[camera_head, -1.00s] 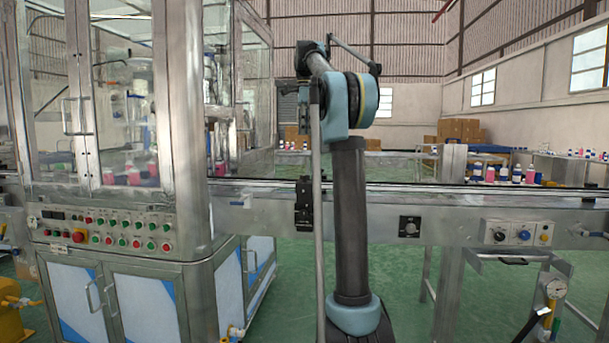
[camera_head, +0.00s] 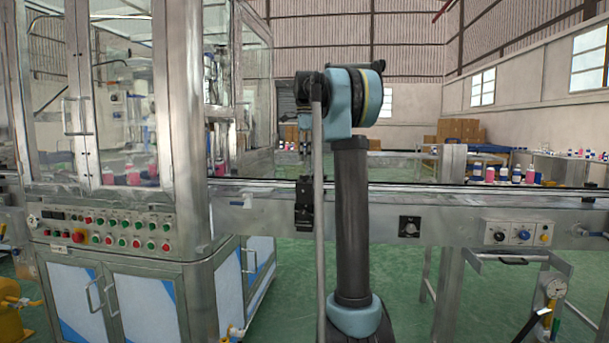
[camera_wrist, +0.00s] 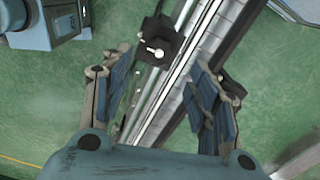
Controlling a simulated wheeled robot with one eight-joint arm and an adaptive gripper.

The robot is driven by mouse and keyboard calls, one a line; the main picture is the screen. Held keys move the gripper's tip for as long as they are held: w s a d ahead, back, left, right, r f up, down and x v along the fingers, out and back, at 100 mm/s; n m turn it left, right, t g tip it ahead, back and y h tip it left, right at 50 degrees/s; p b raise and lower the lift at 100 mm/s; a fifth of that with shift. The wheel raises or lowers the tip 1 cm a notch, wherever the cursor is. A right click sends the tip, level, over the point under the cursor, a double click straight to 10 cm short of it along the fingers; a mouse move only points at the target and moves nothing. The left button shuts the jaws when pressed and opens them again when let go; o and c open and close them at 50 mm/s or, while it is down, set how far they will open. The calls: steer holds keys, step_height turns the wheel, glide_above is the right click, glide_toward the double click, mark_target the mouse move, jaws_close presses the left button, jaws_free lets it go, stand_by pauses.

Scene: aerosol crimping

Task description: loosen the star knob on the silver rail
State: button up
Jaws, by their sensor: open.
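The silver rail (camera_wrist: 172,72) of the conveyor runs diagonally through the wrist view and passes between my fingers. A black bracket (camera_wrist: 165,38) sits on the rail just past the fingertips, with small pale knob-like ends (camera_wrist: 156,51) on it. I cannot make out a star shape on them. My gripper (camera_wrist: 160,62) is open and empty above the rail, apart from the bracket. In the head view the rail (camera_head: 450,187) runs across the middle, and a black bracket (camera_head: 303,205) is fixed to its front.
A glass-walled machine (camera_head: 120,120) with a button panel stands on the left. A switch (camera_head: 410,227) and a control box (camera_head: 521,234) are on the conveyor front. Bottles (camera_head: 503,174) stand behind the conveyor at right. The wrist view shows green floor on both sides.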

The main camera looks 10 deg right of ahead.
mark_target(305, 175)
steer(key=shift+f, duration=3.55)
steer(key=c, duration=1.1)
